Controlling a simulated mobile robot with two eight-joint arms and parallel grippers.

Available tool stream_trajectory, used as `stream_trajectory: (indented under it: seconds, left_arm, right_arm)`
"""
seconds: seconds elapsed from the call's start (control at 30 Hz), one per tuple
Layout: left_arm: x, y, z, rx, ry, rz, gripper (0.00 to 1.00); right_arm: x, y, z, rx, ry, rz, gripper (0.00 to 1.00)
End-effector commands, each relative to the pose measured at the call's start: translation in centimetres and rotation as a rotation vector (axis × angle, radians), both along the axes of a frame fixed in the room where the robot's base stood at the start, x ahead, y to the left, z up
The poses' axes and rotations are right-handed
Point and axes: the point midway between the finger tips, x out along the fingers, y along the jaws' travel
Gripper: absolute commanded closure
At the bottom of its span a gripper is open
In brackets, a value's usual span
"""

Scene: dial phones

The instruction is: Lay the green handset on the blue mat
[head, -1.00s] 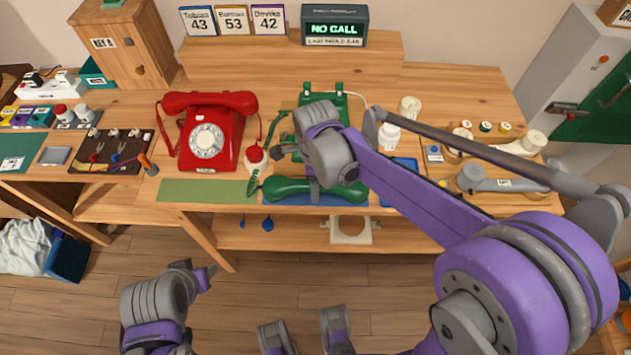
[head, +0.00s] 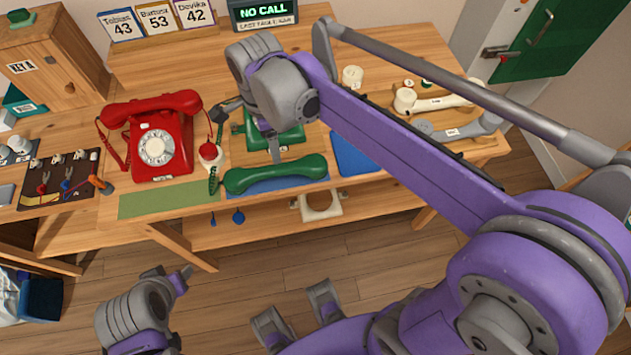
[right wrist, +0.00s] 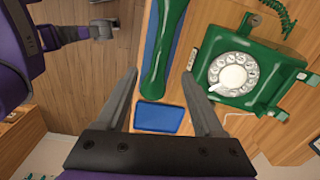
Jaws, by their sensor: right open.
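The green handset (head: 275,173) lies lengthwise along the narrow blue mat (head: 290,186), with blue showing along its edge. In the right wrist view the handset (right wrist: 163,50) covers part of the mat (right wrist: 151,35), and its near end reaches past the mat's end. My right gripper (head: 274,150) is open and empty, above and apart from the handset; its fingers (right wrist: 164,92) spread wide in the wrist view. The green dial phone (head: 290,136) stands behind, partly hidden by my right arm. My left gripper (head: 177,279) is low in front of the table; its jaw opening is unclear.
A red phone (head: 152,140) with its handset on stands left, behind a green mat (head: 165,198). A blue pad (head: 355,155) lies to the right. Pale handsets (head: 430,103) lie further right.

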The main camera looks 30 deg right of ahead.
Motion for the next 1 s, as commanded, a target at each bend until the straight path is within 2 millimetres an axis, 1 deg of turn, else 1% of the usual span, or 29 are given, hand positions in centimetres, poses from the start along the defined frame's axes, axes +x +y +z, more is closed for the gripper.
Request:
stream_trajectory:
  seconds: [0.03,0.07,0.27,0.4,0.5,0.6,0.7,0.8,1.0]
  left_arm:
    - [0.0,0.0,0.0,0.000,0.000,0.000,0.50]
    - [0.0,0.0,0.0,0.000,0.000,0.000,0.50]
    - [0.0,0.0,0.0,0.000,0.000,0.000,0.50]
    - [0.0,0.0,0.0,0.000,0.000,0.000,0.50]
    - [0.0,0.0,0.0,0.000,0.000,0.000,0.50]
    - [0.0,0.0,0.0,0.000,0.000,0.000,0.50]
    - [0.0,0.0,0.0,0.000,0.000,0.000,0.50]
    - [0.0,0.0,0.0,0.000,0.000,0.000,0.50]
    - [0.0,0.0,0.0,0.000,0.000,0.000,0.50]
  right_arm:
    - [-1.0,-0.5,-0.2,0.000,-0.019,0.076,0.31]
    - [-1.5,-0.8,-0.4,-0.002,-0.035,0.140,0.31]
    - [-6.4,-3.1,-2.4,-0.063,-0.168,0.681,0.31]
    - [-9.8,-4.4,-4.4,-0.161,-0.246,1.069,0.31]
    - [-11.8,-5.2,-5.9,-0.244,-0.283,1.312,0.31]
    - [-13.3,-5.7,-7.2,-0.321,-0.301,1.499,0.31]
    - [-14.2,-5.9,-8.0,-0.376,-0.308,1.621,0.31]
    - [-14.6,-6.1,-8.4,-0.403,-0.309,1.682,0.31]
    - [-14.6,-6.1,-8.5,-0.410,-0.309,1.698,0.31]
